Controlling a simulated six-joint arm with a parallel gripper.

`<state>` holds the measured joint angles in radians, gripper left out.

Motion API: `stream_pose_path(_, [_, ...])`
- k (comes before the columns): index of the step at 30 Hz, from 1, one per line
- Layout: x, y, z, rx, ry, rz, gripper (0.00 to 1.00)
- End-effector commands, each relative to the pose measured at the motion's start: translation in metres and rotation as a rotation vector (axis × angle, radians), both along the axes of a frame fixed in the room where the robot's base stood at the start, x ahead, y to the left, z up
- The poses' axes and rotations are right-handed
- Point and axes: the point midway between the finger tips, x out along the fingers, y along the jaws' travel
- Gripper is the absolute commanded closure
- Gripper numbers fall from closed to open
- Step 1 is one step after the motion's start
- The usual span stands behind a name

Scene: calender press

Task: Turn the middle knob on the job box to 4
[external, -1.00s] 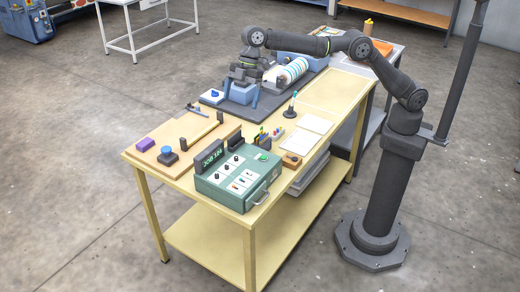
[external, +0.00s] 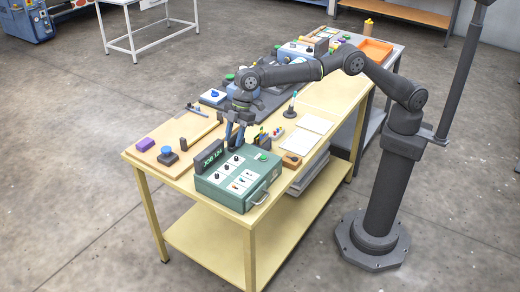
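The green job box (external: 222,196) stands at the near end of the yellow table, with a handle on its right side. Its top carries a row of small dark knobs on white plates, the middle knob (external: 227,169) among them; the settings are too small to read. My gripper (external: 235,143) points down just behind the box's far edge, above the table, apart from the knobs. Its two blue fingers show a gap between them and nothing in it.
A dark sign reading JOB (external: 209,156) stands along the box's left edge. A green button (external: 263,156) is on the box's far right corner. A pen holder (external: 263,138) and a small wooden block (external: 291,159) stand close behind and right. White sheets (external: 315,122) lie farther back.

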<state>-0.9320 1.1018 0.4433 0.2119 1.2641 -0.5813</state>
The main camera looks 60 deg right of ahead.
Motion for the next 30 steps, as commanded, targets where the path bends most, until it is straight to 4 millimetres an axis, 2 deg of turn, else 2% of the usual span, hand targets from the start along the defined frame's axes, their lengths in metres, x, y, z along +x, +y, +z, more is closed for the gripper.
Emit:
stream_pose_path(1, [0.0, 0.004, -0.013, -0.002, 0.001, 0.0, 0.63])
stream_pose_path(6, [0.001, 0.018, -0.046, -0.002, 0.001, 0.0, 0.63])
stream_pose_path(12, [0.002, 0.03, -0.074, 0.0, 0.0, 0.0, 0.63])
stream_pose_path(18, [0.003, 0.035, -0.086, 0.0, 0.0, 0.0, 0.63])
stream_pose_path(27, [0.003, 0.036, -0.087, 0.0, 0.0, 0.0, 0.63])
stream_pose_path(30, [0.003, 0.036, -0.087, 0.0, 0.0, 0.0, 0.81])
